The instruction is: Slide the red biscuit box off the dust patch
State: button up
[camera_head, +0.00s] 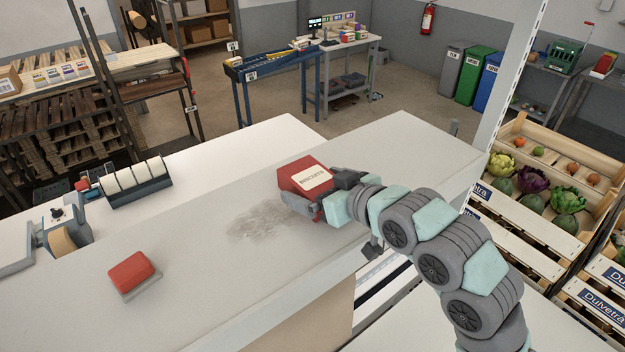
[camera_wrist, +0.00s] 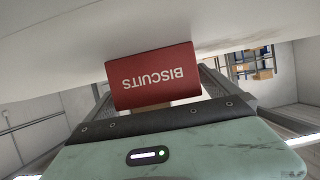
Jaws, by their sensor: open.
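The red biscuit box (camera_head: 300,172), with a pale "BISCUITS" label, stands on the light counter (camera_head: 210,275). The grey-brown dust patch (camera_head: 258,220) spreads to the left and front of the box; I cannot tell whether any lies under it. My gripper (camera_head: 318,196) is at the box's near right side, low over the counter, with its fingers open. In the wrist view the box (camera_wrist: 154,76) shows upside down between the two spread fingers. Whether either finger touches it is unclear. Part of the box's near side is hidden by the gripper.
A red block with a grey base (camera_head: 132,272) lies at the counter's front left. A roll dispenser (camera_head: 135,180) stands on the left worktop. Vegetable crates (camera_head: 540,190) stand beyond the counter's right end. The counter behind the box and to its right is clear.

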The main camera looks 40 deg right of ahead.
jog(key=shift+x, duration=0.85)
jog(key=shift+c, duration=0.3)
jog(key=c, duration=1.6)
jog(key=shift+o, duration=0.2)
jog(key=shift+d, duration=0.1)
